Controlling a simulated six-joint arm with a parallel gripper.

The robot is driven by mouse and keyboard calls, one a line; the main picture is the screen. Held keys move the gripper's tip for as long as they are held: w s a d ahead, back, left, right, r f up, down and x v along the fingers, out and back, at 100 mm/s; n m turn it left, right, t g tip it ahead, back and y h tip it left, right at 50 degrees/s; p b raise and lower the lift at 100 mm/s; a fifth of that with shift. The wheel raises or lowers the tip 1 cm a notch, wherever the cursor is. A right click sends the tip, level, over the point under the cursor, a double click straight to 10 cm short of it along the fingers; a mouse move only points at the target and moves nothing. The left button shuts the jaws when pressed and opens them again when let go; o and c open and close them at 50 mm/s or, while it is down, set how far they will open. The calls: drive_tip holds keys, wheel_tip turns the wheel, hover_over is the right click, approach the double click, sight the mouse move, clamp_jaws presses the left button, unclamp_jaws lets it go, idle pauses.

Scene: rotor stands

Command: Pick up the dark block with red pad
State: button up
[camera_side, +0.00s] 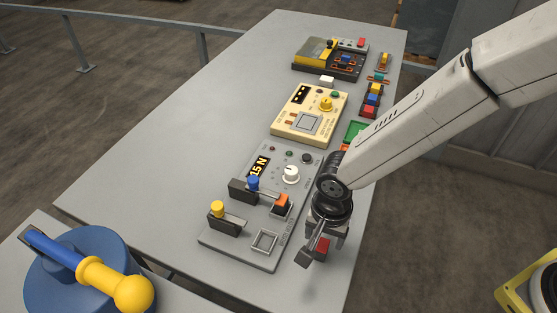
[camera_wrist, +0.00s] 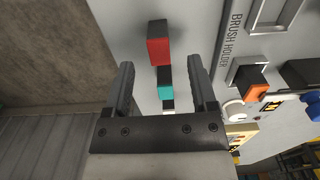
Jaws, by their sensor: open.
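The dark block with a red pad (camera_wrist: 158,50) shows in the wrist view just ahead of the fingertips, centred between them. In the side view its red part (camera_side: 322,246) shows beside the fingers, partly covered by my gripper. My gripper (camera_wrist: 161,64) is open, with one finger on each side of the line to the block and nothing held. In the side view my gripper (camera_side: 316,252) points down at the table's right edge area, right of the grey panel. I cannot tell the exact gap between fingers and block.
A teal block (camera_wrist: 165,85) and a white one lie behind the red-padded block in the wrist view. The grey panel (camera_side: 225,248) with an empty square socket (camera_side: 264,241), levers and an orange-topped block (camera_side: 282,201) lies left of my gripper. A cream panel (camera_side: 285,128) is farther back.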

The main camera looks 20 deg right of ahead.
sight(323, 245)
drive_tip(key=shift+d+f, duration=0.1)
drive_tip(key=shift+f, duration=2.1)
clamp_jaws()
